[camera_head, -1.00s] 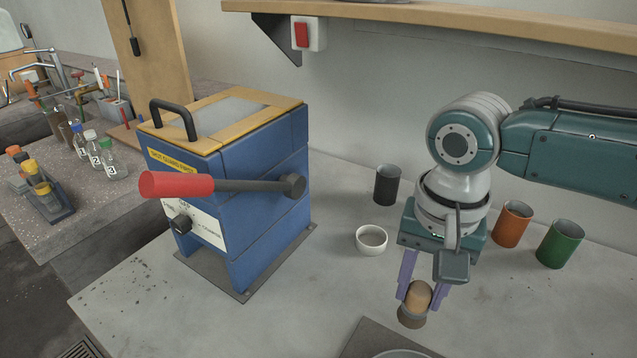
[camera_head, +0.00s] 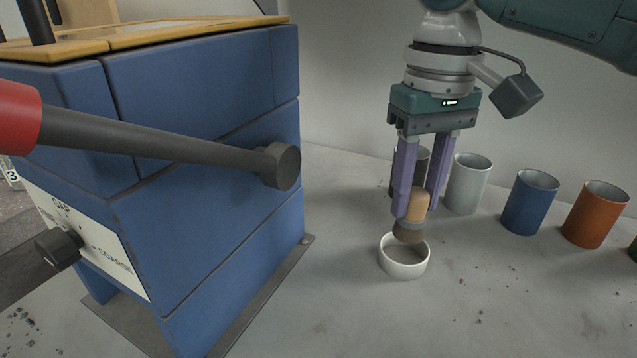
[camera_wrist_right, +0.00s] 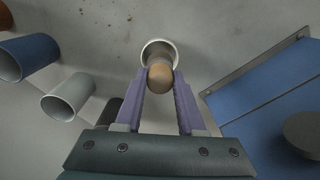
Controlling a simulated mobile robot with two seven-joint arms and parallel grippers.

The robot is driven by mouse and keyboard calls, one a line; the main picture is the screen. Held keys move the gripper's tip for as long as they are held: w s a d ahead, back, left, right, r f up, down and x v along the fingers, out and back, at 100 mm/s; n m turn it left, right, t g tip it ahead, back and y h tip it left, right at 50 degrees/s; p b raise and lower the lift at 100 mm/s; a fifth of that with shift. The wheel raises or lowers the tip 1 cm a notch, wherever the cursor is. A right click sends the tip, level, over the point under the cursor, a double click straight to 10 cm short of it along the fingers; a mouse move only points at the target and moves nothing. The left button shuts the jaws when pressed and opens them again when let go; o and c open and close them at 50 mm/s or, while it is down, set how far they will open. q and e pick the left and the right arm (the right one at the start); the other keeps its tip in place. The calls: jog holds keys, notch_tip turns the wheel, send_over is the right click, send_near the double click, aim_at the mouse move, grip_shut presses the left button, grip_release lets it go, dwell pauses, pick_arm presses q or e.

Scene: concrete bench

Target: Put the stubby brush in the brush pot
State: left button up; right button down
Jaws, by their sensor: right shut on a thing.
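The stubby brush (camera_head: 417,206) has a short tan wooden handle and brown bristles. My right gripper (camera_head: 418,208) points down with purple fingers shut on its handle and holds it upright, bristles down. The low white round pot (camera_head: 404,268) stands on the bench right below it. The bristles overlap the pot's opening near the back rim; whether they are below the rim is hard to tell. In the right wrist view the brush (camera_wrist_right: 160,76) lines up with the pot (camera_wrist_right: 145,52). My left gripper is not in view.
A blue machine (camera_head: 210,100) with a long red-tipped lever (camera_head: 150,138) stands at the left. A grey cup (camera_head: 468,185), a blue cup (camera_head: 530,205) and an orange cup (camera_head: 595,217) stand to the right; a dark cup is partly hidden behind the fingers.

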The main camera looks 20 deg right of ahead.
aim_at(410, 223)
notch_tip(410, 223, down, 4)
jog(key=shift+f+b, duration=0.25)
jog(key=shift+b, duration=0.35)
jog(key=shift+f, duration=0.15)
jog(key=shift+f, duration=0.1)
jog(key=c, duration=0.5)
grip_release()
jog(key=shift+w, duration=0.1)
notch_tip(410, 223, up, 11)
jog(key=p, duration=0.2)
jog(key=shift+p, duration=0.4)
jog(key=shift+r, duration=0.6)
